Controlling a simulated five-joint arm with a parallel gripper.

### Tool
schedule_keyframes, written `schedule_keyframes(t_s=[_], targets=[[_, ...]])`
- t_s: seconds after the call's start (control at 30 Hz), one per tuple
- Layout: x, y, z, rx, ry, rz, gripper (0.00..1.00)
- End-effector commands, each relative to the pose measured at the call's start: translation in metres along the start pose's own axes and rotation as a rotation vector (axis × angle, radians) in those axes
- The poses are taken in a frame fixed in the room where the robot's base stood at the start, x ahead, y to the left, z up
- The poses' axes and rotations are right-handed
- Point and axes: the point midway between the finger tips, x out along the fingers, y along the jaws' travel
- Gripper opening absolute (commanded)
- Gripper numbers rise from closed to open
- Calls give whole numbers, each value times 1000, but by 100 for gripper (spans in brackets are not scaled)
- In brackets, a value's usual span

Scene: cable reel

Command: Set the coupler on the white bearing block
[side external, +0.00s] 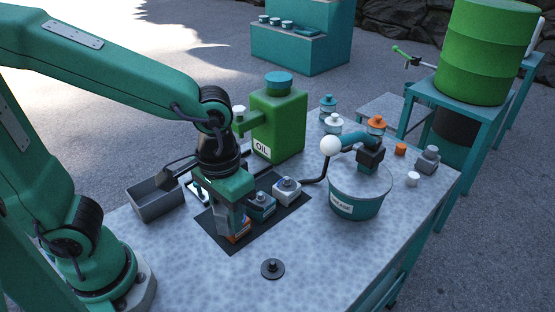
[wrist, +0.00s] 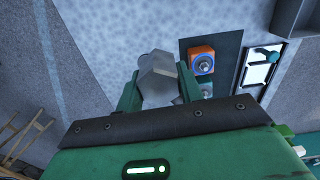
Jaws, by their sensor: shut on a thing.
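My gripper (side external: 232,218) points down over the near left part of a dark mat (side external: 222,240), by the orange block (side external: 241,236). In the wrist view my gripper (wrist: 158,78) is shut on a light grey faceted piece (wrist: 160,88), which I take for the coupler. In the side view I cannot make the piece out behind the fingers. The white bearing block (side external: 287,190) stands at the mat's far right end, with a round boss on top and nothing set on it. The teal block (side external: 262,206) stands between it and the orange block, which also shows in the wrist view (wrist: 202,61).
A green oil can (side external: 278,125) stands behind the mat, and a teal grease tub (side external: 358,205) to its right. A grey tray (side external: 157,202) lies at left. A black flanged disc (side external: 272,268) lies in front. A white-knobbed lever (side external: 329,147) rises near the white block.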

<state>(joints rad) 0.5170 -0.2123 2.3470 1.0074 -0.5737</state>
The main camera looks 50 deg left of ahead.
Motion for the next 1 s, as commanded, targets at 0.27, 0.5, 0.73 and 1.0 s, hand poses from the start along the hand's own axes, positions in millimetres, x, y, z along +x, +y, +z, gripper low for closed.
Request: schedule_keyframes(t_s=[0.27,0.5,0.73,1.0], targets=[[0,0,0,0,1,1,7],[0,0,0,1,1,1,7],[-6,0,-1,1,2,1,7],[-17,0,-1,1,3,2,7]])
